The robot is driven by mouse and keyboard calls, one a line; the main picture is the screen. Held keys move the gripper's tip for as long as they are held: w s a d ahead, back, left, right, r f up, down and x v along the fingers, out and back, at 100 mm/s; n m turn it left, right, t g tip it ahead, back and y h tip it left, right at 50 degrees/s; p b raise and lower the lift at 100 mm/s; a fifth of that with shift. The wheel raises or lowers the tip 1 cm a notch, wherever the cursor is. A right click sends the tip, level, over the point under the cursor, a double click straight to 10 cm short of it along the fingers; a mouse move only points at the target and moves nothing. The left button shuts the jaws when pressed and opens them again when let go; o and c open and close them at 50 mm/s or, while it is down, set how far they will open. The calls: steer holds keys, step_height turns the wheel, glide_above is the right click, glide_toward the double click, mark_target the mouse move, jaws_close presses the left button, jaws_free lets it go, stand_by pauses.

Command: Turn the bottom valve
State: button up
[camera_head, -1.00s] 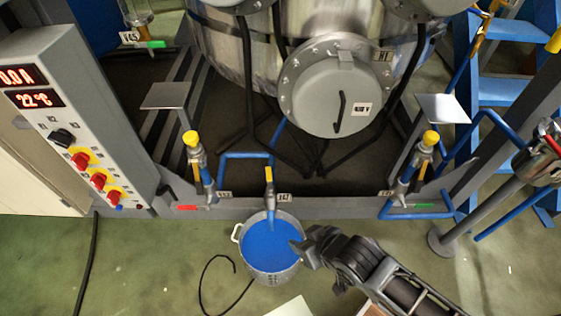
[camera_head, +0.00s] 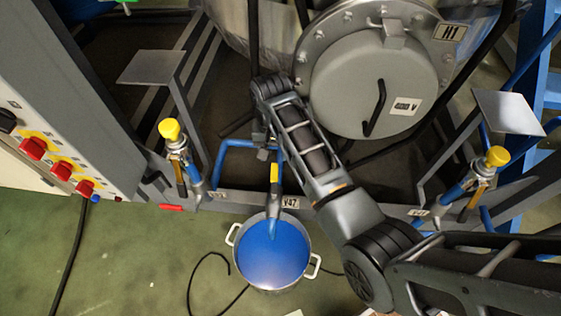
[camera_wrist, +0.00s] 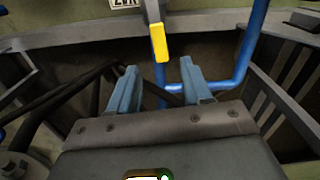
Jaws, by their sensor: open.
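The bottom valve shows its yellow handle (camera_head: 274,173) on a pipe above the pot of blue liquid, beside a tag reading V47. In the wrist view the same yellow handle (camera_wrist: 159,43) hangs just beyond the fingertips, roughly in line with the gap between them. My gripper (camera_wrist: 160,76) is open, its two blue-grey fingers apart with nothing between them. The handle looks clear of both fingers. In the head view my arm reaches across the frame to behind the valve, and its links largely hide the gripper.
The pot (camera_head: 267,281) stands on the green floor under the spout. Blue pipe (camera_wrist: 240,75) runs right of the fingers in the wrist view. Yellow-capped side valves (camera_head: 170,129) flank the frame. The large round hatch (camera_head: 365,85) is close above my arm.

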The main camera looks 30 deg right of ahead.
mark_target(274, 171)
step_height(274, 171, down, 8)
steer(key=b, duration=0.2)
steer(key=shift+r+b, duration=0.2)
steer(key=shift+b, duration=0.15)
jaws_close()
stand_by(0.5)
